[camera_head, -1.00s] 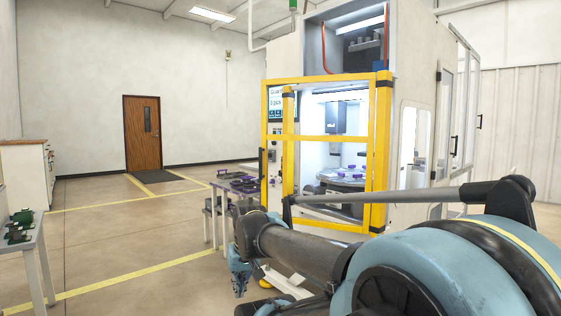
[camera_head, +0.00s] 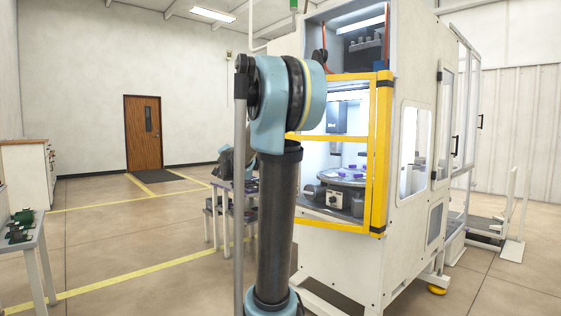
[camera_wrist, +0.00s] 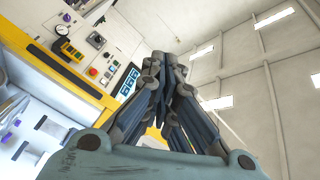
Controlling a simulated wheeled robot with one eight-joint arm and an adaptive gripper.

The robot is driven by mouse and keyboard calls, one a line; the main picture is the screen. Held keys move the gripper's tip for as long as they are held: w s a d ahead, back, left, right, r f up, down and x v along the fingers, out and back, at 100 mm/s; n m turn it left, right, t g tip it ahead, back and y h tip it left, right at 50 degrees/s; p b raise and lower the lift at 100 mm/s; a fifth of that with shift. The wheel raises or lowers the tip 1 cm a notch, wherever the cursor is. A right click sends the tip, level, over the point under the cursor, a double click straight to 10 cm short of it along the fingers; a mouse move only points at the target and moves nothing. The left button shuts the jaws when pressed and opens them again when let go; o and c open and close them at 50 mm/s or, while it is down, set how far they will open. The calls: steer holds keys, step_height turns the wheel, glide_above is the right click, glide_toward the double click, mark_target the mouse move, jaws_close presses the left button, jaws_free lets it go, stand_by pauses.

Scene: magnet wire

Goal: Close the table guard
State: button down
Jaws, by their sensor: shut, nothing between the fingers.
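The table guard (camera_head: 348,138), a yellow frame with clear panes, stands on the front of the white machine. My upright arm hides its left part in the head view, so I cannot tell how far it is open. Behind the panes is a round table (camera_head: 345,177) with purple parts. In the wrist view a yellow band (camera_wrist: 78,75) crosses the upper left, apparently part of the guard frame. My gripper (camera_wrist: 163,62) is shut and empty, in front of the machine face. I cannot tell whether it touches the frame.
A control panel (camera_wrist: 93,72) with a red button and a blue screen shows beside the yellow band. A small table (camera_head: 228,187) with parts stands left of the machine, and another table (camera_head: 35,242) at far left. The floor between them is clear.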

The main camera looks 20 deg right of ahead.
steer(key=w+d+f+m+g+h, duration=0.1)
steer(key=w+d+m+g+h, duration=0.2)
steer(key=d, duration=0.8)
steer(key=w+d+f+m+g+h, duration=0.2)
steer(key=w+d+m+g+h, duration=0.1)
steer(key=w+d+m+h, duration=0.3)
steer(key=w+d+f+m+g+h, duration=0.2)
steer(key=w+d+m, duration=0.5)
steer(key=d, duration=0.8)
steer(key=m+g+h, duration=0.1)
steer(key=h, duration=0.1)
steer(key=shift+w+d+f+h, duration=0.15)
steer(key=shift+w+d+h, duration=0.15)
steer(key=shift+w, duration=0.1)
